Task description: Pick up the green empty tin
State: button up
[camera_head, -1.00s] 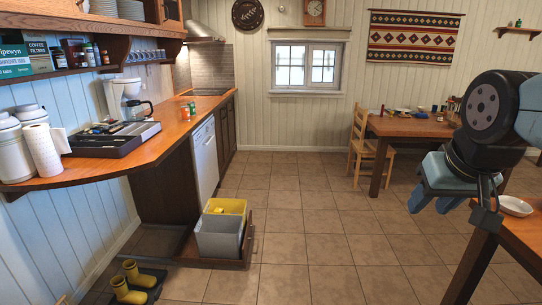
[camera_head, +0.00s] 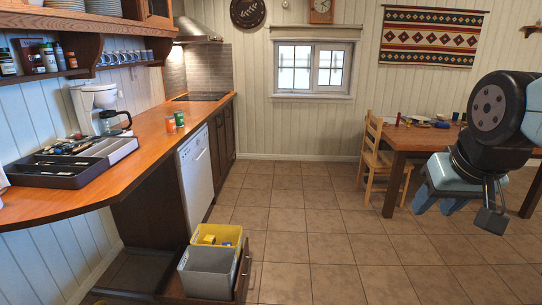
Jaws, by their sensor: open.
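The green tin (camera_head: 179,119) stands on the wooden counter (camera_head: 140,150), close to its front edge above the white dishwasher. An orange-red tin (camera_head: 170,125) stands just left of it. Whether the green tin is empty cannot be seen. My gripper (camera_head: 452,206) is at the right of the view, open and empty, pointing down, far from the tin and nearer to me.
A black utensil tray (camera_head: 50,172) and a coffee maker (camera_head: 100,115) are on the counter. A pulled-out drawer holds a grey bin (camera_head: 208,275) and a yellow bin (camera_head: 218,237) beside the dishwasher (camera_head: 196,170). A chair (camera_head: 380,160) and table are at right. The tiled floor between is clear.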

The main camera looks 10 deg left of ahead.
aim_at(180, 122)
jog(key=z, duration=0.05)
jog(key=i, duration=5.6)
jog(key=u, duration=2.8)
